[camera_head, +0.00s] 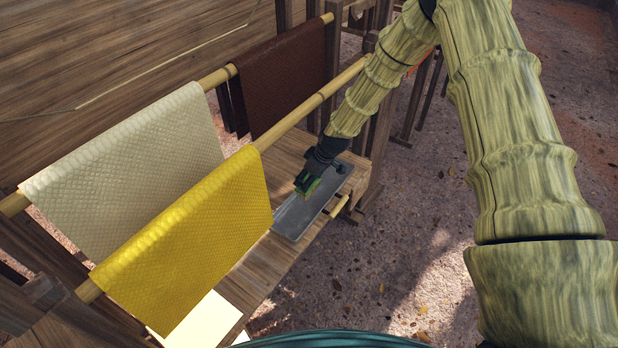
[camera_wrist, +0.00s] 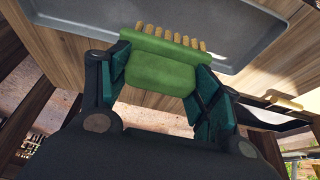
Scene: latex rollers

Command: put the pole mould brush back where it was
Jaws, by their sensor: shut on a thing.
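The brush is a green block with a row of tan bristles; in the wrist view the brush (camera_wrist: 160,68) sits between the two dark teal fingers of my gripper (camera_wrist: 158,88). My gripper is shut on its green body, with the bristles pointing away from the palm. In the head view my gripper (camera_head: 307,182) holds the brush over the grey tray (camera_head: 292,217), near the tray's middle. In the wrist view the tray (camera_wrist: 75,18) lies beyond the bristles. I cannot tell whether the brush touches the tray.
The wooden bench (camera_head: 262,262) carries the tray along its right edge. A yellow sheet (camera_head: 200,235) and a cream sheet (camera_head: 130,165) hang on poles to the left, a brown sheet (camera_head: 283,75) behind. A wooden-handled tool (camera_head: 339,207) lies right of the tray. Open ground lies right.

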